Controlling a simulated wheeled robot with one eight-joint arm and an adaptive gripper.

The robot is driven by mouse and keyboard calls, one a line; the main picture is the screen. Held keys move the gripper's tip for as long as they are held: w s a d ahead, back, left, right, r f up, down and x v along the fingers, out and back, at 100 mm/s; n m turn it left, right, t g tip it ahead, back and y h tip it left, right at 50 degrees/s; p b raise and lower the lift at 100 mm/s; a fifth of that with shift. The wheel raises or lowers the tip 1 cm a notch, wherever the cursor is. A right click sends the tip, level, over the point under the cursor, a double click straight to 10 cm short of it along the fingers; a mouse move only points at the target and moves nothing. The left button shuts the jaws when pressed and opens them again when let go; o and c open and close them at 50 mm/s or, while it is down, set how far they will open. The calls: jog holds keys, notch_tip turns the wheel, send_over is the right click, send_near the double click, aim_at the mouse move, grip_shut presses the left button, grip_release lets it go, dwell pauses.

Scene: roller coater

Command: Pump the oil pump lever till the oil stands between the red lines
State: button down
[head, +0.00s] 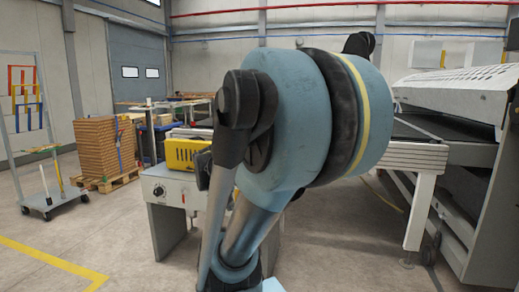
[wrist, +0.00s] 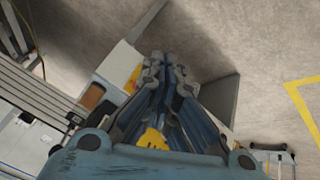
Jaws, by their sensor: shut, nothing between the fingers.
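My gripper (wrist: 166,60) shows in the wrist view with its fingertips together and nothing between them. It is above a pale grey cabinet (wrist: 121,66), which is partly hidden behind the fingers. In the head view my blue arm fills the middle and hides the gripper. A grey cabinet (head: 163,194) with small knobs and a red button on its front stands left of my arm, with a yellow unit (head: 180,154) on top. I cannot make out the oil pump lever, the oil or the red lines in either view.
A large roller machine (head: 450,140) with a slatted front panel (head: 416,180) stands at the right. A stack of brown boards (head: 104,147) on a pallet and a wheeled tool rack (head: 50,190) stand at the left. The floor at front left is clear.

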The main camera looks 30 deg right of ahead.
jog(key=s+a+r+g+y, duration=0.1)
jog(key=s+a+g+y, duration=0.1)
jog(key=s+a+y, duration=0.4)
jog(key=w+d+r+m+g+h, duration=0.15)
jog(key=w+d+r+m, duration=0.3)
jog(key=w+r, duration=0.7)
jog(key=w+d+r+m, duration=0.2)
jog(key=w+d+r, duration=0.1)
jog(key=w+d, duration=0.3)
jog(key=w+d+r+m, duration=0.3)
jog(key=w+d, duration=0.3)
jog(key=d, duration=0.5)
jog(key=w+d+r+m+g+h, duration=0.1)
jog(key=w+d+r+m, duration=0.1)
jog(key=w+d+r, duration=0.3)
jog(key=shift+w+d+m, duration=0.2)
jog(key=shift+w+d, duration=0.3)
jog(key=shift+d, duration=0.4)
jog(key=shift+w+d+m, duration=0.15)
jog(key=shift+w+d, duration=0.35)
jog(key=shift+d, duration=0.4)
jog(key=shift+f, duration=0.1)
